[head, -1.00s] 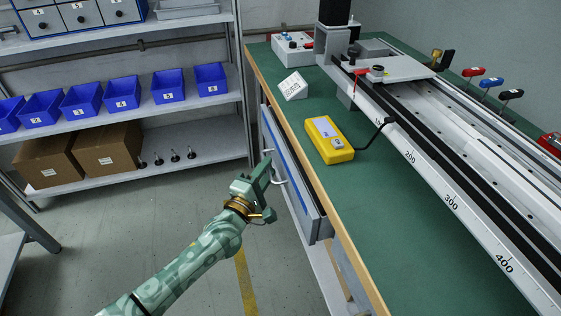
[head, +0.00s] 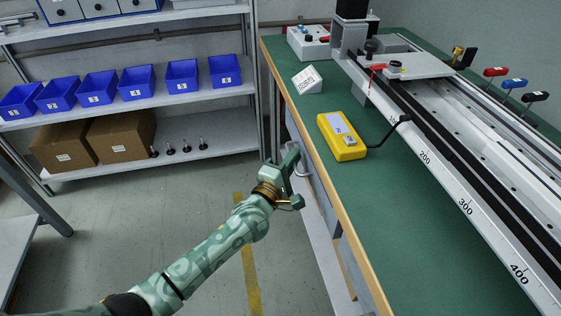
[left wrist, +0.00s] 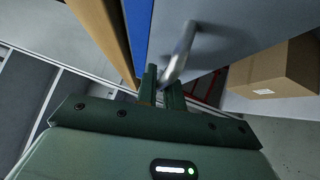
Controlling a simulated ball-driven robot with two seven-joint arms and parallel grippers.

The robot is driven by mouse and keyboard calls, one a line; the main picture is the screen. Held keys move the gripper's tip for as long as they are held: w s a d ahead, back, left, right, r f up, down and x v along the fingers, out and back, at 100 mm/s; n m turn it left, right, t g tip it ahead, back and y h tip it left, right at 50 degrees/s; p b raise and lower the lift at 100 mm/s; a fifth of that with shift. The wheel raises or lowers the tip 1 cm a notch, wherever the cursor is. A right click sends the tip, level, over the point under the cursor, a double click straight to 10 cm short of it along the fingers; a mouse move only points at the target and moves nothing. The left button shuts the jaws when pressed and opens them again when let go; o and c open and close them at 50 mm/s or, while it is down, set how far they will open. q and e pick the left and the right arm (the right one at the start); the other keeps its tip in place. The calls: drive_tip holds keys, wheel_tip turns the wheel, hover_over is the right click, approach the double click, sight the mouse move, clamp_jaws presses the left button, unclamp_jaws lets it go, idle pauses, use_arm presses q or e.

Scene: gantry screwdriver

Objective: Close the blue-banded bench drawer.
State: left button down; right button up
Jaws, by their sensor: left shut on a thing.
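The blue-banded drawer (head: 324,186) is in the left side of the green-topped bench (head: 372,215). Its front now sits close under the bench's wooden edge; my arm hides part of it, so I cannot tell whether it is fully flush. In the left wrist view the blue band (left wrist: 139,32) runs along the grey drawer front (left wrist: 235,32). The metal handle (left wrist: 180,52) stands out from that front, between my fingertips. My left gripper (head: 291,166) is shut on the handle; its fingers (left wrist: 162,86) also show in the wrist view. My right gripper is not in view.
A yellow handheld device (head: 342,137) and a white label block (head: 307,80) lie on the bench top. A long scaled rail (head: 465,206) runs along it. Shelves with blue bins (head: 183,75) and cardboard boxes (head: 121,136) stand behind. The floor left of the bench is open.

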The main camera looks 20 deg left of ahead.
use_arm(q)
drive_tip(key=shift+w+d, duration=0.1)
drive_tip(key=shift+d, duration=0.15)
drive_tip(key=c, duration=1.5)
unclamp_jaws()
drive_tip(key=shift+d, duration=0.1)
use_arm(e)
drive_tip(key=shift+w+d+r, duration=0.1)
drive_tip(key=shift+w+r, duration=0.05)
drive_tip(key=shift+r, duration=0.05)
